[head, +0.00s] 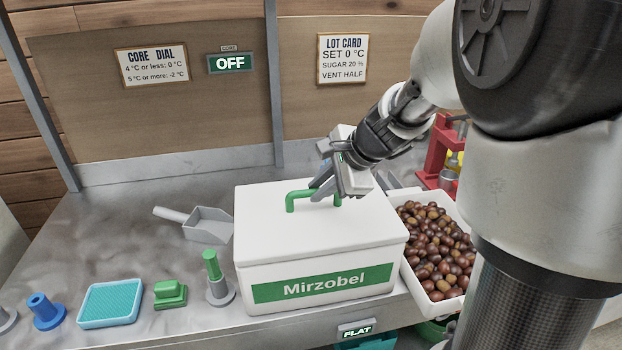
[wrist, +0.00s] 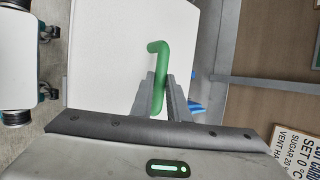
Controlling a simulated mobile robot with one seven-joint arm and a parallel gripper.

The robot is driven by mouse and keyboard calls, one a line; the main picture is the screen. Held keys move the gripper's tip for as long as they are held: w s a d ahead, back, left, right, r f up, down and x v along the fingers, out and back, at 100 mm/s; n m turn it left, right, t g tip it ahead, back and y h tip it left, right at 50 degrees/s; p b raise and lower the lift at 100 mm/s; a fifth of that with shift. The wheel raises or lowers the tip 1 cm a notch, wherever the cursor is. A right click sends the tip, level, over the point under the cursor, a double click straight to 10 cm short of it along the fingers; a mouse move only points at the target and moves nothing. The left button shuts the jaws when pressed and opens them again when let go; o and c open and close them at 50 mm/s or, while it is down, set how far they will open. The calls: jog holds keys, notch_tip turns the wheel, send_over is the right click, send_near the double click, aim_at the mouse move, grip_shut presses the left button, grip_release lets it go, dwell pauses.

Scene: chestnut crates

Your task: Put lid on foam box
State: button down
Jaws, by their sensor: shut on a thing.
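The white foam box (head: 322,285) stands on the metal counter with a green "Mirzobel" label on its front. The white lid (head: 300,235) lies on top of the box, covering its opening; I cannot tell whether it is fully seated. A green handle (head: 290,202) rises from the lid. My gripper (head: 325,190) is shut on the green handle from above, toward its right end. In the wrist view, the two grey fingers close around the handle (wrist: 157,62) over the white lid (wrist: 110,50).
A white crate of chestnuts (head: 408,272) stands close to the box's right side. A grey scoop (head: 206,224) lies to the left. A green-handled stamp (head: 215,280), a green block (head: 170,294), a blue tray (head: 110,304) and a blue knob (head: 45,312) line the front left. The back left counter is clear.

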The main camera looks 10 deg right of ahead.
jog(key=c, duration=1.6)
grip_release()
